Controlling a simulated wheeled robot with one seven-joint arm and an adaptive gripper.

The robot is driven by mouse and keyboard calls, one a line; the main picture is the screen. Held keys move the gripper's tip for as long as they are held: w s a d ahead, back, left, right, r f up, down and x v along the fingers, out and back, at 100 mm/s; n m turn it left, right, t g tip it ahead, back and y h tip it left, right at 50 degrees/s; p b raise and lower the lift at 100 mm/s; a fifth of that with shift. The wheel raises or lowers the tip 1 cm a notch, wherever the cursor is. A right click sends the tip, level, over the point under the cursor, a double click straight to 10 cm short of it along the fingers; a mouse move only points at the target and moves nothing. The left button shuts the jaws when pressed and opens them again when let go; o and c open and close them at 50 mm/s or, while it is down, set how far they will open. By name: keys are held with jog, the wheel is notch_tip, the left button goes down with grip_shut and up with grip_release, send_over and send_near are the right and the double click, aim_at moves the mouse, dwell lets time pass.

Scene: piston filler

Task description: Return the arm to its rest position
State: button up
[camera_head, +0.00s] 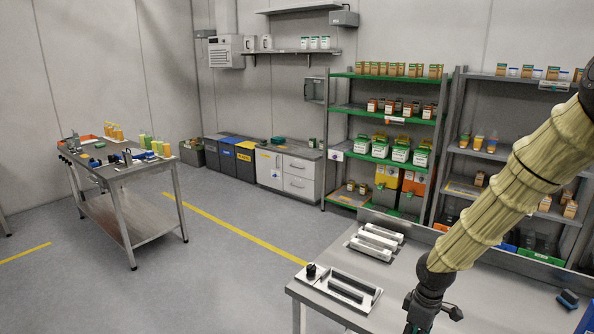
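My arm, in a ribbed cream-yellow sleeve, reaches from the upper right edge down toward the lower middle right. Its black end with my gripper (420,318) hangs over the grey workbench (490,295) at the bottom of the picture. The fingertips are cut off by the lower edge, so I cannot tell whether the gripper is open or shut. Nothing held can be made out.
A metal fixture with a black knob (345,289) and a tray of pale bars (376,242) lie left of my arm. A second table (140,215) with bottles stands at left. Shelves (385,140) line the back. Open floor (225,265) lies between the tables.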

jog(key=s+a+f+m+y+b, duration=0.1)
jog(key=s+a+f+m, duration=0.15)
jog(key=s+f, duration=0.35)
jog(key=s+a+f+m+b, duration=0.1)
jog(key=s+a+f, duration=0.3)
jog(key=f, duration=0.4)
jog(key=s+f+m+b, duration=0.1)
jog(key=s+f+m, duration=0.2)
jog(key=s+f, duration=0.4)
jog(key=s+a+f+m+h+b, duration=0.1)
jog(key=s+f, duration=0.7)
jog(key=s, duration=0.8)
jog(key=shift+s+m+b, duration=0.35)
jog(key=shift+m+b, duration=0.2)
jog(key=shift+m, duration=0.7)
